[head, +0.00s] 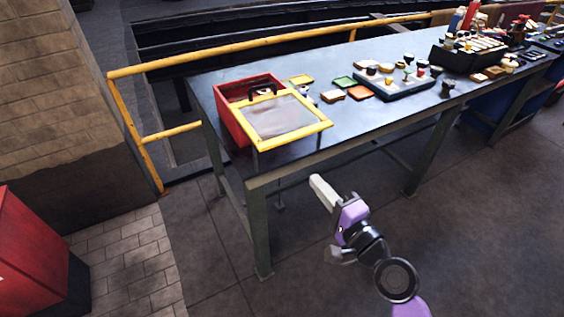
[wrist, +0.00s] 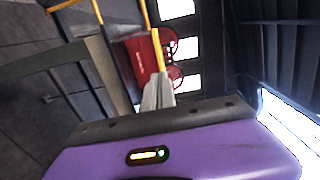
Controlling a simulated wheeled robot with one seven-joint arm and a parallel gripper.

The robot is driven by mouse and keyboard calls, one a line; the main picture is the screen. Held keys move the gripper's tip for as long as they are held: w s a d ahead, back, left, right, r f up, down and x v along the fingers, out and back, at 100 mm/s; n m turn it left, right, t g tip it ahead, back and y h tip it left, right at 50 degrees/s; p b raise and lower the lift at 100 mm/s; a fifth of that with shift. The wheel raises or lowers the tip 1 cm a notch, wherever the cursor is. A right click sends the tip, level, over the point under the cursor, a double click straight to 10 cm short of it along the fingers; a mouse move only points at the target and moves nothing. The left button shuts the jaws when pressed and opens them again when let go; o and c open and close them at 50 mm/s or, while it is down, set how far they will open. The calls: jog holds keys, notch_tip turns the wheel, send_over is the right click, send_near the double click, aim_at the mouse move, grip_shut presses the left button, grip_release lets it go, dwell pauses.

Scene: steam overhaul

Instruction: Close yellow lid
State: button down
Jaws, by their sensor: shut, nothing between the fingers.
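A red box (head: 235,120) stands near the left end of the grey table. Its yellow-framed lid (head: 318,125) with a greyish see-through panel is open and tilts out toward the front right, past the box. In the wrist view the red box (wrist: 143,58) shows beyond my fingertips, with a yellow strip of the lid (wrist: 157,50) in front of it. My gripper (head: 322,192) is shut and empty, in front of the table and below the lid, apart from it. The shut fingers also show in the wrist view (wrist: 158,92).
The table (head: 300,150) also bears bread slices (head: 333,96), a dark tray (head: 395,88) of small items and a black crate (head: 445,62) farther right. A yellow railing (head: 180,65) runs behind. A red cabinet (head: 30,255) stands at lower left. The floor before the table is clear.

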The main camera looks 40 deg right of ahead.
jog(key=p, duration=0.4)
send_near(266, 123)
jog(key=v, duration=0.5)
jog(key=shift+r, duration=0.15)
jog(key=shift+p+x, duration=0.3)
jog(key=shift+x, duration=0.5)
jog(key=b+x, duration=0.1)
jog(key=x, duration=1.2)
jog(key=shift+w+d, duration=0.1)
jog(key=shift+w, duration=0.3)
jog(key=shift+s, duration=0.1)
